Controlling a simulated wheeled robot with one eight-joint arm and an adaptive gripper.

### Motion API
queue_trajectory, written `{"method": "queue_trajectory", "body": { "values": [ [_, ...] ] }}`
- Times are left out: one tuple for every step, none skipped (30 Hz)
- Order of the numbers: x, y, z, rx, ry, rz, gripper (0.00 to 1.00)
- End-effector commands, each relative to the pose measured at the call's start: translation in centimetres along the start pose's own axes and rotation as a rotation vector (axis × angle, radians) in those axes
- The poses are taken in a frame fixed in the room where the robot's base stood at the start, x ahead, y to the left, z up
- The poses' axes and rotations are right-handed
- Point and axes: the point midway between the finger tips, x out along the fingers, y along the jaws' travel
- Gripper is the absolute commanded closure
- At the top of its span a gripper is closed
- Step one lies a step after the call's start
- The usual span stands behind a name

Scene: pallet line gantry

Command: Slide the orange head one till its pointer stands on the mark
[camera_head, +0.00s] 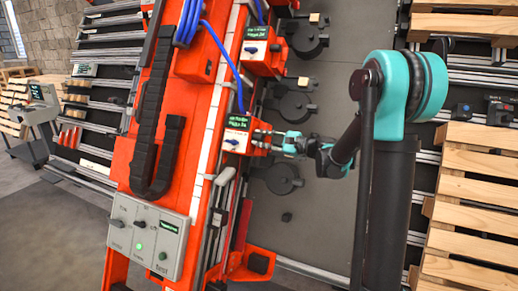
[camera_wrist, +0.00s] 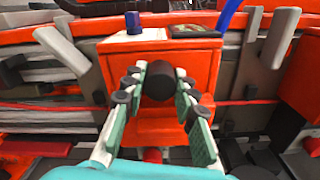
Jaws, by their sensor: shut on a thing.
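A black round knob (camera_wrist: 158,84) sticks out of that front. My gripper (camera_head: 261,137) reaches the head from the right. In the wrist view my gripper (camera_wrist: 158,76) has its two teal fingers on either side of the black knob, shut on it. I cannot make out the pointer or the mark.
A second orange head (camera_head: 262,52) sits further up the beam. A blue hose (camera_head: 226,62) runs down to head one. A black cable chain (camera_head: 155,125) and a grey control box (camera_head: 148,238) are on the left. Wooden pallets (camera_head: 470,190) stand at the right.

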Motion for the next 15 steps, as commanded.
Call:
{"method": "queue_trajectory", "body": {
  "values": [
    [-0.03,-0.15,-0.02,0.000,0.002,-0.001,1.00],
    [-0.03,-0.17,-0.02,0.000,0.002,-0.001,1.00],
    [-0.03,-0.16,-0.02,0.000,0.002,-0.001,1.00],
    [-0.03,-0.15,-0.02,0.000,0.002,-0.001,1.00],
    [-0.04,-0.14,-0.02,0.000,0.002,-0.001,1.00],
    [-0.04,-0.12,-0.03,0.000,0.002,-0.001,1.00],
    [-0.04,-0.11,-0.03,0.000,0.002,0.000,1.00],
    [-0.04,-0.11,-0.03,0.000,0.002,0.000,1.00],
    [-0.04,-0.09,-0.03,0.000,0.002,0.000,0.71],
    [-0.04,-0.08,-0.03,0.000,0.002,0.000,0.67],
    [-0.04,-0.08,-0.03,0.000,0.002,0.000,0.64],
    [-0.04,-0.07,-0.03,-0.001,0.002,0.000,0.59],
    [-0.04,-0.06,-0.02,-0.001,0.002,0.001,0.55],
    [-0.04,-0.05,-0.02,-0.001,0.002,0.001,0.51],
    [-0.03,-0.04,-0.02,-0.001,0.002,0.001,0.51]
  ]
}}
